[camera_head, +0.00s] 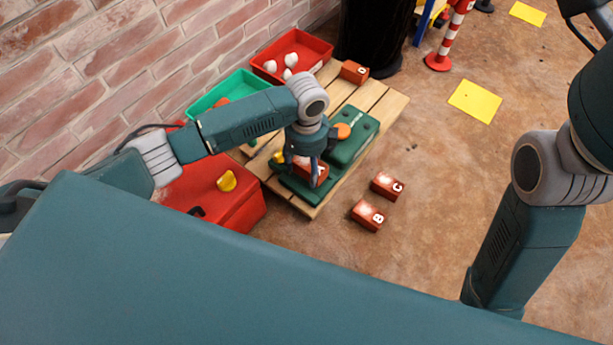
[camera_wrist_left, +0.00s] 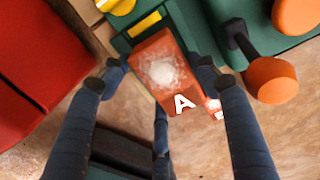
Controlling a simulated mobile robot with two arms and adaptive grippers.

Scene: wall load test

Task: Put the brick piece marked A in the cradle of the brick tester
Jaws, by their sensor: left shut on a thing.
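The brick piece marked A (camera_wrist_left: 160,70) is orange-red with a white patch on top and a white letter A on its near end. In the head view the brick (camera_head: 318,175) is partly hidden by my left gripper (camera_head: 308,170). My left gripper is shut on it, with the fingers (camera_wrist_left: 160,85) on both sides. The green brick tester (camera_head: 352,138), with orange knobs, stands on a wooden pallet (camera_head: 385,108). The brick is over the near end of the tester; whether it touches the cradle I cannot tell. My right gripper is out of view.
Bricks B (camera_head: 367,216) and C (camera_head: 388,185) lie on the floor right of the pallet. Another brick (camera_head: 355,72) lies on its far end. A red box (camera_head: 215,205), a green bin (camera_head: 195,108) and a red bin (camera_head: 318,49) stand left and behind.

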